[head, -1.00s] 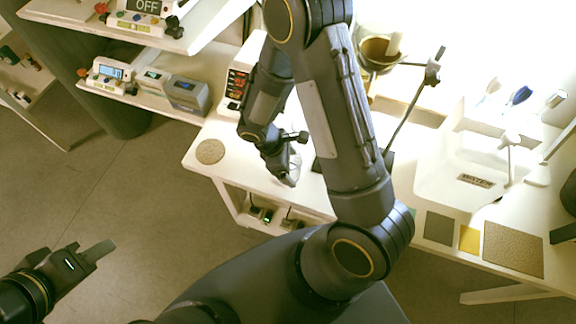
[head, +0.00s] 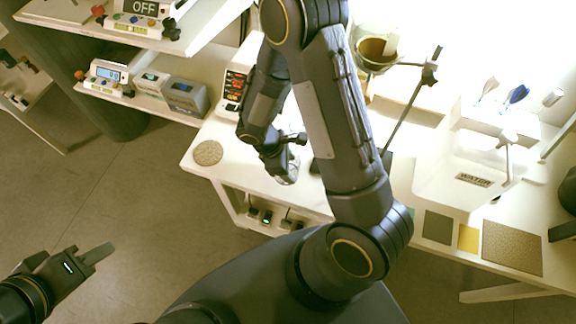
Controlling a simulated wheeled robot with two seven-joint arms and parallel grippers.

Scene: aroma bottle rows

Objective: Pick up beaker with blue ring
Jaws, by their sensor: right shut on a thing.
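My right gripper (head: 284,158) is low over the left part of the white table, left of the big arm link. It is shut on a clear, glassy vessel (head: 290,174), partly hidden by the fingers. I cannot make out a blue ring on it, nor whether its base touches the table. My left gripper (head: 98,254) is at the lower left, over the floor, far from the table.
A round cork mat (head: 208,153) lies at the table's left corner. A box marked WATER (head: 450,185), a stand with a rod (head: 412,100) and a bowl (head: 376,52) are to the right. Flat green, yellow (head: 468,238) and brown (head: 512,247) squares lie near the front edge.

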